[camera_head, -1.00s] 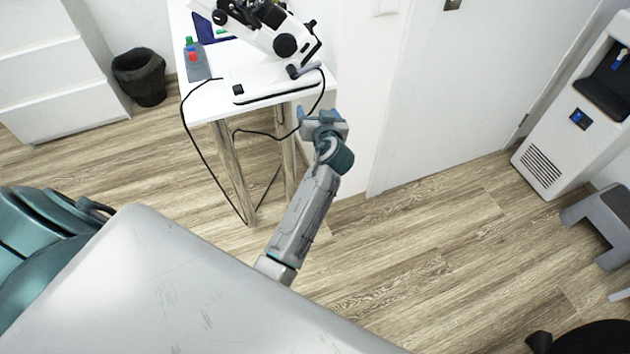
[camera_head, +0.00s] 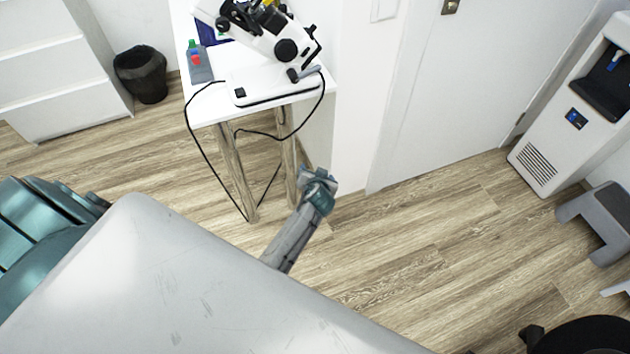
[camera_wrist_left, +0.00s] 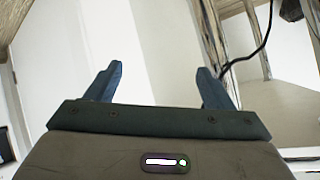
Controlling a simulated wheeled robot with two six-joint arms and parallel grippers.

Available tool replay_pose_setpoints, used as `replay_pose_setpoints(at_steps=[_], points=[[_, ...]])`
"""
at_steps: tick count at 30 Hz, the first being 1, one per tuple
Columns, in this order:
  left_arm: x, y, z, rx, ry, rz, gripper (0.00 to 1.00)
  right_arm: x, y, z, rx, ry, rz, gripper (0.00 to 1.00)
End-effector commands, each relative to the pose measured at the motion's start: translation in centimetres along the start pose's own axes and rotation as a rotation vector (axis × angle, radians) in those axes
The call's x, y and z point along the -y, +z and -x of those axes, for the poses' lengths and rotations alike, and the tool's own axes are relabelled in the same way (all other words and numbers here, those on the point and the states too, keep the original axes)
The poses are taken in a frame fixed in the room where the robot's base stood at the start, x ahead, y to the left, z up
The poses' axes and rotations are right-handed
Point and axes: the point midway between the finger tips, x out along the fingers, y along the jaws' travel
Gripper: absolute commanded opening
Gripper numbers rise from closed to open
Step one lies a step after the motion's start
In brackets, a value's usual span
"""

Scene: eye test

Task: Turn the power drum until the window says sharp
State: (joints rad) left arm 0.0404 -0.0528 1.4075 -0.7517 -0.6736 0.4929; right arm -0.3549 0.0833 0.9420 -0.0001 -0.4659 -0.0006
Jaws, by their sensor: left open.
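A white tilted instrument (camera_head: 262,32) stands on the white table in the head view, its top cut off by the frame. A large black round knob (camera_head: 287,50) on its side may be the power drum; I cannot tell for sure. No readable window shows. My left gripper (camera_head: 317,177) is below the table's front right corner, apart from the instrument. In the left wrist view its two blue fingers (camera_wrist_left: 158,82) stand wide apart with nothing between them. My right gripper is not in view.
A door (camera_head: 440,100), water dispenser (camera_head: 540,165), grey stool (camera_head: 600,215) and black bin (camera_head: 142,75) stand around. Open wood floor lies at right.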

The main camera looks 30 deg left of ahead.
Motion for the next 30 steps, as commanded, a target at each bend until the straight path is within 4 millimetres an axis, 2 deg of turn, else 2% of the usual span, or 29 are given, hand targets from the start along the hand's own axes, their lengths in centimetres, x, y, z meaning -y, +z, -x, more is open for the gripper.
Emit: replay_pose_setpoints(at_steps=[3,9,26,29,30], points=[[-0.3,1.6,0.0,0.026,0.019,-0.012,0.75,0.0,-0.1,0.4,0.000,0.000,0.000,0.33],[-0.6,2.8,-0.1,0.043,0.034,-0.023,0.75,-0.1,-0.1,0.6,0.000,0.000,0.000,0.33],[-0.6,3.0,-0.2,0.045,0.036,-0.024,0.75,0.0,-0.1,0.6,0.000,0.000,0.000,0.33],[-0.7,4.2,-0.2,0.064,0.046,-0.031,0.75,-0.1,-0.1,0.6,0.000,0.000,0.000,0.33],[-0.8,5.4,-0.1,0.081,0.055,-0.038,0.75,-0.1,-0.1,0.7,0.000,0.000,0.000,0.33]])
